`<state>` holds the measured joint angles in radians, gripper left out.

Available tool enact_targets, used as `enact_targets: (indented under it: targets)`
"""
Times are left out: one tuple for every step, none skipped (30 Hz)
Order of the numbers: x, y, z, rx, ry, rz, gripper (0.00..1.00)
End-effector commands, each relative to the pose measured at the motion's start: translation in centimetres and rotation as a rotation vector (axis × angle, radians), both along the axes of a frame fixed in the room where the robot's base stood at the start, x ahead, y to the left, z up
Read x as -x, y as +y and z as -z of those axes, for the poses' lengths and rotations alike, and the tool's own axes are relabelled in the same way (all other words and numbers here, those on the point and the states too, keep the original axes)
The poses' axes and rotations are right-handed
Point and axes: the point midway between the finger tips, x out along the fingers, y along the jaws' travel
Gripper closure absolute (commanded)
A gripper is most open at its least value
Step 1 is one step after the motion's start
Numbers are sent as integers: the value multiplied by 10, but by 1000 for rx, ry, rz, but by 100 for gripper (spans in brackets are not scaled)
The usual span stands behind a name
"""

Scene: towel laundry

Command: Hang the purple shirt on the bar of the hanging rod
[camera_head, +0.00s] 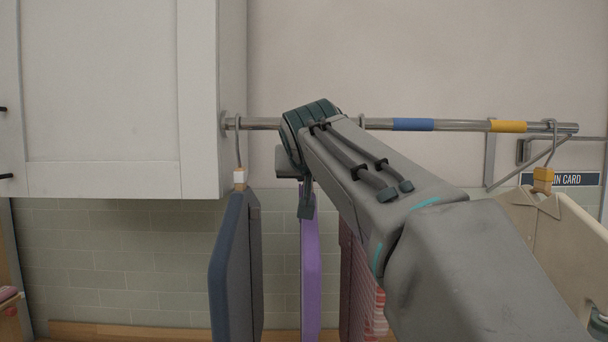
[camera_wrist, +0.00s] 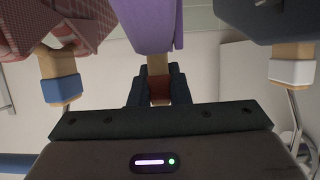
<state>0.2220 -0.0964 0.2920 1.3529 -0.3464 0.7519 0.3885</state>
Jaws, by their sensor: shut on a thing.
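The purple shirt (camera_head: 310,262) hangs as a narrow upright panel below my gripper in the head view; it also shows at the top of the wrist view (camera_wrist: 150,25). My gripper (camera_wrist: 158,90) is shut on the wooden neck of its hanger (camera_wrist: 157,65). The hanging rod (camera_head: 458,125) runs across the head view, with a blue band and a yellow band. My wrist crosses in front of the rod. The purple shirt's hook is hidden, so I cannot tell whether it touches the bar.
A dark navy garment (camera_head: 234,268) hangs to the left and a red-checked shirt (camera_head: 372,310) to the right, both close by. A beige garment (camera_head: 545,235) hangs at the rod's right end. A white cabinet (camera_head: 110,90) stands left. The rod's banded stretch is bare.

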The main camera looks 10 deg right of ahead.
Motion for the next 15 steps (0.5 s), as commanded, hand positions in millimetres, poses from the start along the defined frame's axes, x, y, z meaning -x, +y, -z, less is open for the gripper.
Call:
enact_targets:
  targets:
    - [0,0,-1,0,-2,0,100]
    - [0,0,-1,0,-2,0,100]
    - [0,0,-1,0,-1,0,76]
    - [0,0,-1,0,-1,0,67]
    - [0,0,-1,0,-1,0,59]
    - [0,0,-1,0,-1,0,58]
    - [0,0,-1,0,-1,0,58]
    - [0,0,-1,0,-1,0,58]
    - [0,0,0,0,-1,0,58]
    - [0,0,0,0,-1,0,58]
    - [0,0,0,0,-1,0,58]
    - [0,0,0,0,1,0,58]
    - [0,0,0,0,1,0,58]
    - [1,0,0,0,1,0,58]
    - [2,1,-1,0,0,0,58]
